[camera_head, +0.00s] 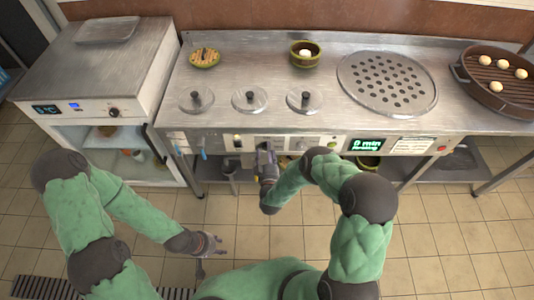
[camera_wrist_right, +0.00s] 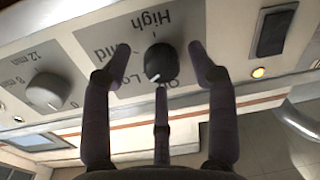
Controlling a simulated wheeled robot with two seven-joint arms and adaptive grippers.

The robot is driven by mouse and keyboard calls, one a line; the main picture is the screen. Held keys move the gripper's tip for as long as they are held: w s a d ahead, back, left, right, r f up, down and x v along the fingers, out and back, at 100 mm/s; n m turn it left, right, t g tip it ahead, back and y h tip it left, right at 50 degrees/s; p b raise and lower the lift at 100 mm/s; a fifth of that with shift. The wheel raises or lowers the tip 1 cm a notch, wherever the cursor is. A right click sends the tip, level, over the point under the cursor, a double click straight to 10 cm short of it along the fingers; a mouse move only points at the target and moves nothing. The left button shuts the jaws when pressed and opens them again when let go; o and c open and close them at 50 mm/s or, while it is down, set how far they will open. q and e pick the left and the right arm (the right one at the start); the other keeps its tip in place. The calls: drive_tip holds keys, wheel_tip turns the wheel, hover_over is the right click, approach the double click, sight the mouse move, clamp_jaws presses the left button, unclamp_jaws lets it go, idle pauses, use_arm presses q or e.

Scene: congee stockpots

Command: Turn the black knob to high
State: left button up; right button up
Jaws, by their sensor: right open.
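The black knob (camera_wrist_right: 160,63) is on the grey front panel in the right wrist view. The labels High, Mid, Low and Off are around it, upside down in this view. A small pale mark shows on the knob's lower edge, towards the Low and Off side. My right gripper (camera_wrist_right: 164,62) is open, with one finger either side of the knob and a third below it; contact is unclear. In the head view my right gripper (camera_head: 265,152) is at the panel and hides the knob. My left gripper (camera_head: 208,246) hangs empty over the floor, fingers spread.
A pale timer knob (camera_wrist_right: 46,92) is left of the black knob; a dark switch (camera_wrist_right: 275,30) and lit amber lamp (camera_wrist_right: 259,72) are right. The steel counter (camera_head: 235,65) holds three small lids, a perforated plate (camera_head: 388,82) and a pan of balls (camera_head: 497,78).

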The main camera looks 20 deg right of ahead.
drive_tip(key=c, duration=1.1)
